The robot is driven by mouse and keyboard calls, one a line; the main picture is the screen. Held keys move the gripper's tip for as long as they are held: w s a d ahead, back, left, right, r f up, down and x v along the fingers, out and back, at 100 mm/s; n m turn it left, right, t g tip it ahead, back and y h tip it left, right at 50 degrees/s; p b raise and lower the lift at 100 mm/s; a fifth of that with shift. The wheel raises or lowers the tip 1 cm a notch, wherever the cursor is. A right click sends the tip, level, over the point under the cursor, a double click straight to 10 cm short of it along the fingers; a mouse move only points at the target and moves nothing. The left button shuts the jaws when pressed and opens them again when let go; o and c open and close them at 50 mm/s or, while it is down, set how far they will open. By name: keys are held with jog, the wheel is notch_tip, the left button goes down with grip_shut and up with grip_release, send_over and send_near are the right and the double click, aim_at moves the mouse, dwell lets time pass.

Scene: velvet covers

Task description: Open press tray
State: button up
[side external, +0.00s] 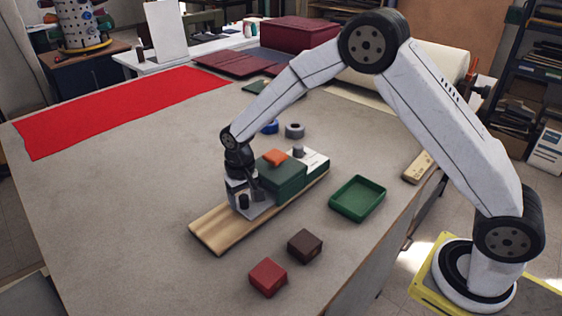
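The press looks like a green block (286,180) with an orange piece (275,157) on top, set on a long pale wooden board (213,232). A white plate with a grey knob (298,151) is at its right end. My gripper (247,199) points down at the left side of the green block, low over the board. A small dark upright piece and light grey metal show at the fingers. The fingertips are too small and too hidden to tell whether they touch or hold anything. Which part is the press tray is not clear.
A shallow green tray (359,208) lies right of the board. A red block (268,278) and a brown block (305,245) lie in front. Blue and grey rings (294,130) are behind. Red cloth (115,105) covers the far left; the table's left middle is clear.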

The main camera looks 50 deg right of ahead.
grip_shut()
dwell(1.3)
